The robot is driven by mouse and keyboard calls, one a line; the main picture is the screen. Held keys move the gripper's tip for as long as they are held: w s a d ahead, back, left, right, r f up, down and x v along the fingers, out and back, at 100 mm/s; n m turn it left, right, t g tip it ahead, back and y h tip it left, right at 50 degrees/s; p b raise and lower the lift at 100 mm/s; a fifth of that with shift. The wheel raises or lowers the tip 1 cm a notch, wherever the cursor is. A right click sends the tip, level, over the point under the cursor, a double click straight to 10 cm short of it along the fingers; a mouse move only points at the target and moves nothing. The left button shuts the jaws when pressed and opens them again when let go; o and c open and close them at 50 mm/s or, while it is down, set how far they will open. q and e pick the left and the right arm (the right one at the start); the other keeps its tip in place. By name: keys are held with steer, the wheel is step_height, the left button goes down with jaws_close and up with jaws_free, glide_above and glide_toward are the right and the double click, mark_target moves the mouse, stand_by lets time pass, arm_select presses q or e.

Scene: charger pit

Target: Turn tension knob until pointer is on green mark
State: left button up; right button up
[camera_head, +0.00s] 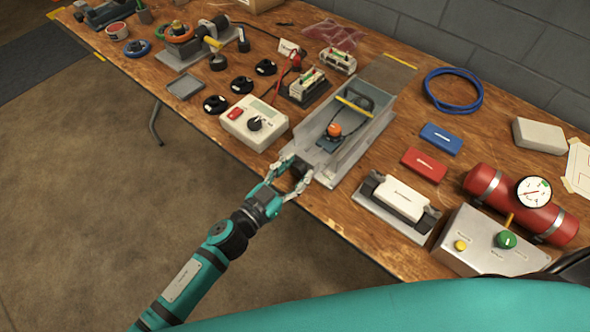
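My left gripper (293,173) is at the near end of a grey metal channel (362,151), by the table's front edge. Its two fingers are spread on either side of a dark round knob-like part (300,172). I cannot tell whether they touch it. The channel holds an orange-topped part (333,130) and has a yellow strip (354,107) across it. I cannot make out a pointer or a green mark there. My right gripper is not in view.
Left of the channel is a white box (241,126) with a black dial. To the right are a white battery-like block (398,197) in a tray, a metal box (478,243) with a green knob, and a red cylinder (490,184) with a gauge (534,191).

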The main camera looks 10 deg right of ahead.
arm_select(q)
steer(key=c, duration=0.7)
steer(key=shift+m, duration=0.3)
steer(key=m, duration=0.2)
steer(key=shift+m, duration=0.3)
steer(key=shift+s+m, duration=0.1)
steer(key=shift+m, duration=1.7)
steer(key=shift+f, duration=0.1)
steer(key=o, duration=1.1)
